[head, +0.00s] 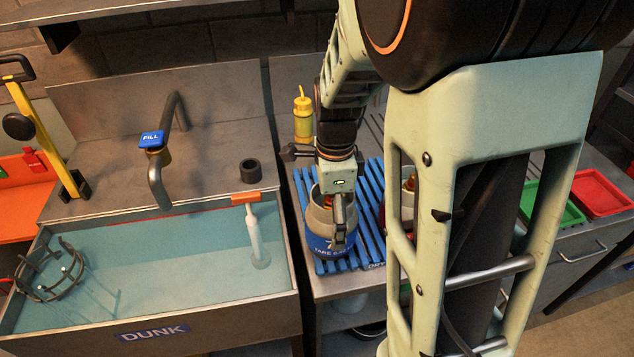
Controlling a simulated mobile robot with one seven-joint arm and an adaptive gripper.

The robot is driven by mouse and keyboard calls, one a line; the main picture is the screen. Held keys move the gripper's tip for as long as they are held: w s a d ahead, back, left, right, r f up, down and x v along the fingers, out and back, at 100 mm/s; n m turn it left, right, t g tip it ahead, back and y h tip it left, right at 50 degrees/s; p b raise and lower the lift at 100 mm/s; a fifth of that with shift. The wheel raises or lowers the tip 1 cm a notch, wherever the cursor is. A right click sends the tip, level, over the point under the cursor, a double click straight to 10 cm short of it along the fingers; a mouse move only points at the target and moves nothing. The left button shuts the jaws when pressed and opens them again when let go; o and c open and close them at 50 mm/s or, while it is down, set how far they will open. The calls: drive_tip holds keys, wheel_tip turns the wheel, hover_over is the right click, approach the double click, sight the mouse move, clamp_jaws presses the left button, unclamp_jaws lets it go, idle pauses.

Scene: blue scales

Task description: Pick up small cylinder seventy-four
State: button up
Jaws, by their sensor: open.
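A small grey cylinder with a blue label (321,241) stands upright on the blue slatted rack right of the sink. The label shows a "7"; the rest of the number is hidden behind a finger. My gripper (339,226) is open and points down at the cylinder. One finger hangs over its near side, in front of the label. The other finger is not clearly visible, and I cannot tell whether the gripper touches the cylinder. The gripper and wrist hide part of the cylinder's top.
The blue rack (367,233) lies on a metal counter. A second container (408,202) is mostly hidden behind my arm. A yellow bottle (303,117) stands behind. At left is a water-filled sink (150,333) with a tap (158,180). Green (556,208) and red (600,192) trays lie right.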

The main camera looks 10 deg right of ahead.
wheel_tip(320, 180, down, 2)
drive_tip(key=shift+f, duration=0.1)
drive_tip(key=c, duration=1.8)
